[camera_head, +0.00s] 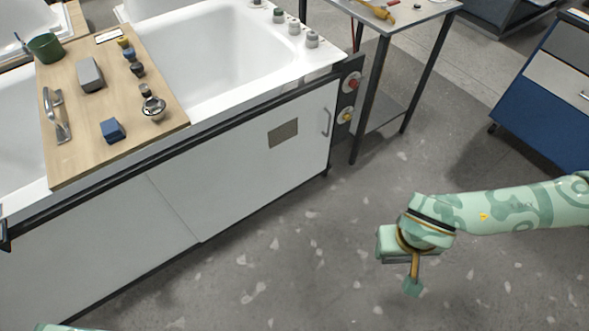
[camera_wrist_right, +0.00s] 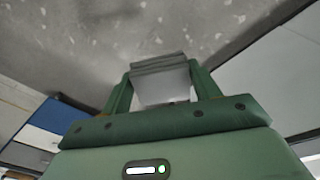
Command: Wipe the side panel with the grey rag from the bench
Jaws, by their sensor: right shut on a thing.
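The white side panel (camera_head: 240,150) is the front of the tub unit, with a small grey-brown rectangular patch (camera_head: 283,133) near its right end and a handle beside it. My right gripper (camera_head: 412,285) hangs over the open floor, to the right of the panel and apart from it. In the right wrist view, my right gripper (camera_wrist_right: 160,78) is shut on a folded grey piece that looks like the grey rag (camera_wrist_right: 160,66). My left gripper is out of view; only a bit of my green arm shows at the bottom left.
A wooden board (camera_head: 75,160) with fittings, a green cup (camera_head: 45,46) and a blue block (camera_head: 112,130) lies across the tub (camera_head: 215,60). A metal bench (camera_head: 400,12) with tools stands behind. A blue cabinet (camera_head: 545,105) stands right. Floor before the panel is clear.

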